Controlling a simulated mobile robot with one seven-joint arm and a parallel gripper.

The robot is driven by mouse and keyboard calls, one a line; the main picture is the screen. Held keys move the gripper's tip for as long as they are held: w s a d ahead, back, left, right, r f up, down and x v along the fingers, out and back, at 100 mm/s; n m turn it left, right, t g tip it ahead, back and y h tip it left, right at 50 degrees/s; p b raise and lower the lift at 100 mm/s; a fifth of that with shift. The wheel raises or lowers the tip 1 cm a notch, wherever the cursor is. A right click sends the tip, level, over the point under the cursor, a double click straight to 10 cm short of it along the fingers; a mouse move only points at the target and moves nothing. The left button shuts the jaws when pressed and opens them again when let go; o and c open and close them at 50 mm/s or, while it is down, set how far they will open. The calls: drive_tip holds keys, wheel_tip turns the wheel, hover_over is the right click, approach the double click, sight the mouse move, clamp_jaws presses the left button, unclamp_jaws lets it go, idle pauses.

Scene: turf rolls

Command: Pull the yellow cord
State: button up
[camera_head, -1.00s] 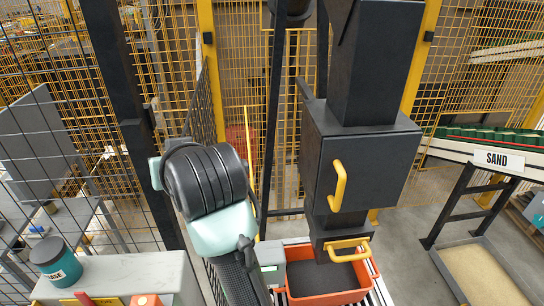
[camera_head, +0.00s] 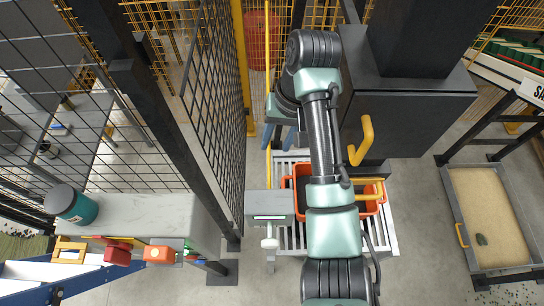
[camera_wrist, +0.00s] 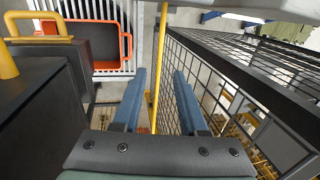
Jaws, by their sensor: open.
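The yellow cord (camera_head: 267,45) hangs upright beside the mesh fence in the head view, with a thicker yellow lower end (camera_head: 269,172). In the wrist view the cord (camera_wrist: 161,55) runs down the picture between the two blue fingers of my gripper (camera_wrist: 158,88). The fingers are apart, with a gap to the cord on both sides. I cannot tell whether the cord is at fingertip depth or beyond. In the head view my gripper (camera_head: 279,136) points away near the cord, partly hidden by my arm.
A dark hopper with a yellow handle (camera_head: 361,140) stands right of my arm, above an orange tray (camera_head: 287,182). A mesh fence (camera_head: 212,100) is close on the left. A bench (camera_head: 160,215) holds a teal tub (camera_head: 75,206). A sand bin (camera_head: 490,210) lies at right.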

sight(269, 160)
drive_tip(key=f+b, duration=0.1)
drive_tip(key=f, duration=0.2)
drive_tip(key=f+b, duration=0.1)
drive_tip(key=shift+a+f+b, duration=0.3)
drive_tip(key=shift+a, duration=0.1)
drive_tip(key=shift+f+p, duration=0.1)
drive_tip(key=shift+p, duration=0.5)
drive_tip(key=shift+w+a+f, duration=0.1)
drive_tip(key=shift+a+f, duration=0.1)
drive_tip(key=shift+f, duration=0.6)
clamp_jaws()
